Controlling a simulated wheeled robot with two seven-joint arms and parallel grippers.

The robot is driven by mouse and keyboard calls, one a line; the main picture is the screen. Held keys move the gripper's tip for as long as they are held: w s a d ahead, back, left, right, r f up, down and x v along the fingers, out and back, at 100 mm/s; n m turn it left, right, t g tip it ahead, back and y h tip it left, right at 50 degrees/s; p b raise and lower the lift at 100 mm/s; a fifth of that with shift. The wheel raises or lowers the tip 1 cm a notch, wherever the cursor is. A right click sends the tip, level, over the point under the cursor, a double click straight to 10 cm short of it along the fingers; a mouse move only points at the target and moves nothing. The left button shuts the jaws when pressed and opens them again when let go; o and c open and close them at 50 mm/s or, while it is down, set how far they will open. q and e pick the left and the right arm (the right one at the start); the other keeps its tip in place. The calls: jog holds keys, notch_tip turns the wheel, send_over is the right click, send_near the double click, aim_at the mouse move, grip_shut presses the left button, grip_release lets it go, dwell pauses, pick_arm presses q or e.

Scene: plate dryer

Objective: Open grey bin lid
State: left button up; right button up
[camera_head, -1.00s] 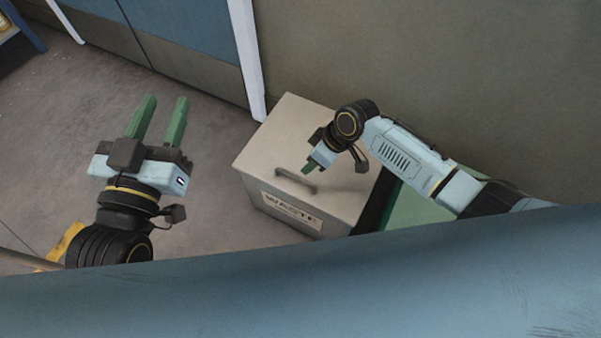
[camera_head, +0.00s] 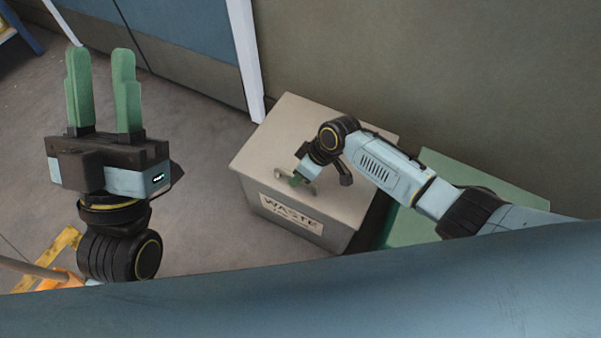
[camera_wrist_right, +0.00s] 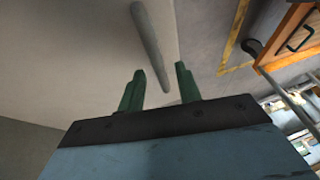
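The grey waste bin (camera_head: 262,165) stands on the floor against the wall, with a "WASTE" label (camera_head: 291,214) on its front. Its lid is shut. A bar handle (camera_head: 283,176) lies on the lid near the front edge; the handle also shows in the right wrist view (camera_wrist_right: 150,45). My right gripper (camera_head: 296,181) is over the lid at the handle, partly hiding it. In the right wrist view its fingers (camera_wrist_right: 158,88) are apart, with the handle's end between and just beyond the tips; contact cannot be told. My left gripper (camera_head: 100,55) is open and empty, left of the bin.
A green surface (camera_head: 425,225) stands right of the bin, under my right arm. A blue door or cabinet (camera_head: 185,40) with a white post (camera_head: 245,60) is behind. The floor (camera_head: 205,130) left of the bin is clear. Yellow-orange items (camera_head: 55,265) are at lower left.

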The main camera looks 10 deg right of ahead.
jog(key=shift+c, duration=0.4)
grip_shut()
jog(key=shift+r, duration=0.1)
